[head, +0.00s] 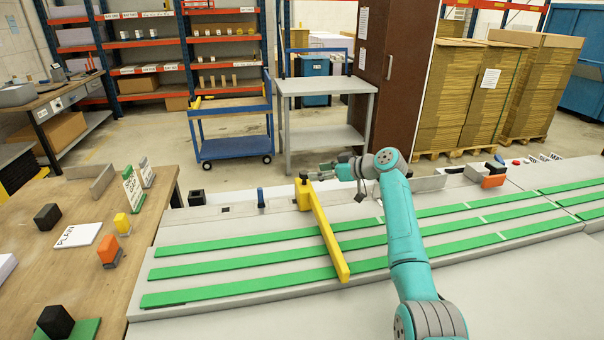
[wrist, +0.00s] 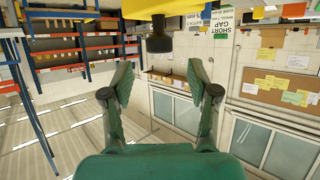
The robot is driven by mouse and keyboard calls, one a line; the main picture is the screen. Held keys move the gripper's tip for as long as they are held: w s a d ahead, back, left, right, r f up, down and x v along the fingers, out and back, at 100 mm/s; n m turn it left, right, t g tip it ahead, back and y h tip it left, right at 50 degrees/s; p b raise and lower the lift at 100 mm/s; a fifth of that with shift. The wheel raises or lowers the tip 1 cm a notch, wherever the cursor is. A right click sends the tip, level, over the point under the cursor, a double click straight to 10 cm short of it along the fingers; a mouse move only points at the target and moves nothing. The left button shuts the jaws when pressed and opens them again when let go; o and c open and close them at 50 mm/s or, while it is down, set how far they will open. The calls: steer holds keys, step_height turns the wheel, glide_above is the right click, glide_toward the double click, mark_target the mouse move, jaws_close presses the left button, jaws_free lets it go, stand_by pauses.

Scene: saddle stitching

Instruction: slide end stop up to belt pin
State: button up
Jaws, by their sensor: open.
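The yellow end stop (head: 326,232) is a long bar lying slantwise across the green belts (head: 250,265). A dark knob (head: 304,178) stands at its far end. In the wrist view the dark knob (wrist: 159,36) shows below a yellow part at the top edge. My gripper (head: 320,174) is beside the knob on its right, pointing left. In the wrist view my gripper (wrist: 161,72) has its fingers apart with nothing between them, and the knob appears beyond the tips. A small blue upright piece (head: 261,197) stands on the rail to the left; I cannot tell whether it is the belt pin.
A wooden table (head: 75,260) at left holds small blocks and signs. A black block (head: 196,198) sits near the rail's left end. An orange-and-black piece (head: 493,178) is at right. The belts left of the bar look clear.

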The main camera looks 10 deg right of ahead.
mark_target(306, 173)
steer(key=x, duration=0.6)
steer(key=shift+w+a+f, duration=0.15)
steer(key=shift+w, duration=0.05)
jaws_close()
